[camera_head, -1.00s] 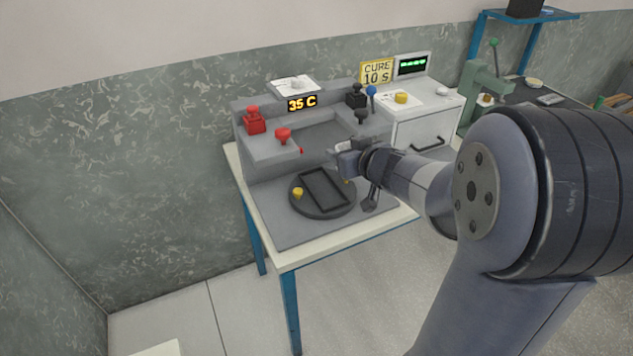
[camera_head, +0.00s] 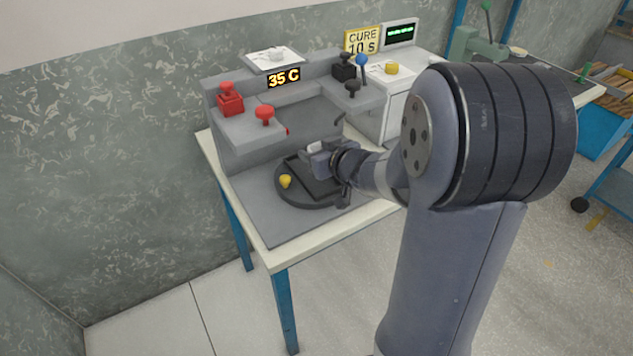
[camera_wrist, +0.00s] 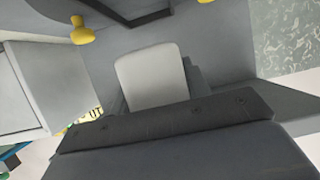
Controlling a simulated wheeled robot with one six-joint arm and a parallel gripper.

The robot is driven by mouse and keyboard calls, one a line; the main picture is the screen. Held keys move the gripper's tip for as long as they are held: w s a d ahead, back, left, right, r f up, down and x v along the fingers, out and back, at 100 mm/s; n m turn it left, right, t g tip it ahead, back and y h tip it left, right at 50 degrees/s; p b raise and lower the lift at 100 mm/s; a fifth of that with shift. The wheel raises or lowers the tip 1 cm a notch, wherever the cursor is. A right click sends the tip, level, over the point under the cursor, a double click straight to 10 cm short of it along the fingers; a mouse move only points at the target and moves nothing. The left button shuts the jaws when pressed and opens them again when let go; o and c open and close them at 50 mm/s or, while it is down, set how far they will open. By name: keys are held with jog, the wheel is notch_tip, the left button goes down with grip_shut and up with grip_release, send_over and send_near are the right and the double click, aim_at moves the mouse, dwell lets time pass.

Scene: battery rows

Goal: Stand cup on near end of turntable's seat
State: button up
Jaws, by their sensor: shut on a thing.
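The turntable (camera_head: 290,199) is a dark round disc on the grey fixture base. Its seat (camera_head: 294,165) is a black rectangular frame, partly hidden by my gripper. My gripper (camera_head: 318,152) is over the far right part of the seat. It is shut on a pale, rounded thing that I take to be the cup (camera_wrist: 150,72). In the head view only a small whitish patch of the cup (camera_head: 314,146) shows at the jaws. I cannot tell whether the cup touches the seat. In the wrist view, part of the seat frame (camera_wrist: 140,18) shows at the top.
A yellow knob (camera_head: 285,181) stands at the turntable's left edge. The grey press fixture (camera_head: 240,155) with red knobs (camera_head: 265,114) rises behind. A white cabinet (camera_head: 398,112) stands to the right. The table's front edge (camera_head: 330,230) is clear.

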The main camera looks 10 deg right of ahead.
aim_at(317, 183)
jog(key=shift+f+b, duration=1.1)
jog(key=shift+f, duration=2.1)
jog(key=shift+f, duration=0.2)
jog(key=o, duration=1)
jog(key=shift+c, duration=0.2)
jog(key=shift+r, duration=0.2)
jog(key=shift+s+d+r, duration=0.1)
jog(key=shift+s+r, duration=0.1)
jog(key=shift+s, duration=0.1)
jog(key=p+v, duration=0.2)
jog(key=v, duration=0.9)
jog(key=shift+s+p, duration=0.2)
jog(key=shift+p, duration=0.2)
